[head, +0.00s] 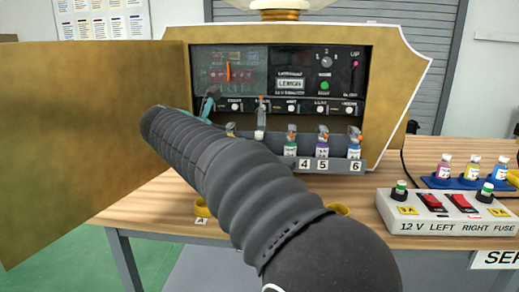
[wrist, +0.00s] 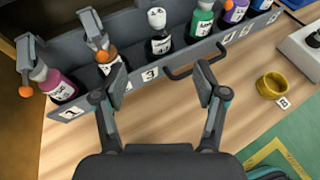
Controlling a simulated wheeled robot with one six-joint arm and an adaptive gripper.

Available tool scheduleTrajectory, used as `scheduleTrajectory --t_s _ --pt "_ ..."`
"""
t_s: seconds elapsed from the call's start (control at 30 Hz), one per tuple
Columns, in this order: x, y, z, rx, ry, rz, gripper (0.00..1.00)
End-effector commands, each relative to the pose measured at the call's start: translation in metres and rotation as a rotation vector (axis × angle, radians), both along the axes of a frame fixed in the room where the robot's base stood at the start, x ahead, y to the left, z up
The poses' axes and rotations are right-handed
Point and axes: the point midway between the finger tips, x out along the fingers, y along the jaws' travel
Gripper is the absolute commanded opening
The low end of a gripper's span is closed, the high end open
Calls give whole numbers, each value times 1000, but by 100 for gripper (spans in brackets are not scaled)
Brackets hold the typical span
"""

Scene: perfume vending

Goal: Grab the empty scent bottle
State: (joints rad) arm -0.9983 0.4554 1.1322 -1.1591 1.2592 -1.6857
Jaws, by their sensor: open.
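A grey rack (wrist: 112,100) holds a row of small spray bottles. In the wrist view, the bottle in slot 3 (wrist: 160,42) looks colourless and dark, with a white label; it looks like the empty one. It shows partly in the head view (head: 260,134). Beside it stand an orange-brown bottle (wrist: 108,62) in slot 2 and a green bottle (wrist: 201,20) in slot 4. My gripper (wrist: 160,84) is open and empty, in front of the rack near slot 3, apart from the bottles. In the head view my arm hides the rack's left part and most of the gripper.
A pink bottle (wrist: 58,86) stands in slot 1. A dark handle (wrist: 196,66) juts from the rack's front. A yellow ring (wrist: 270,86) lies on the wooden table. An open gold door (head: 90,140) stands left; a switch box (head: 440,212) is right.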

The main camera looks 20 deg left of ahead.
Motion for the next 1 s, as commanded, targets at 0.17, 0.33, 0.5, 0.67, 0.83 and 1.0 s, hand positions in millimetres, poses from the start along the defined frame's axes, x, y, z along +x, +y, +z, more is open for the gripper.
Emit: scheduleTrajectory --t_s 0.17,0.33,0.5,0.67,0.83,1.0 --pt "20 -2 -9 -14 -2 3 72" --pt "48 -9 -21 -11 -1 3 72" --pt "68 -14 -30 -10 -2 5 72" --pt "75 -15 -32 -8 -2 5 72" --pt "85 -18 -37 -8 -1 4 72" --pt "107 -23 -46 -8 -1 2 72"
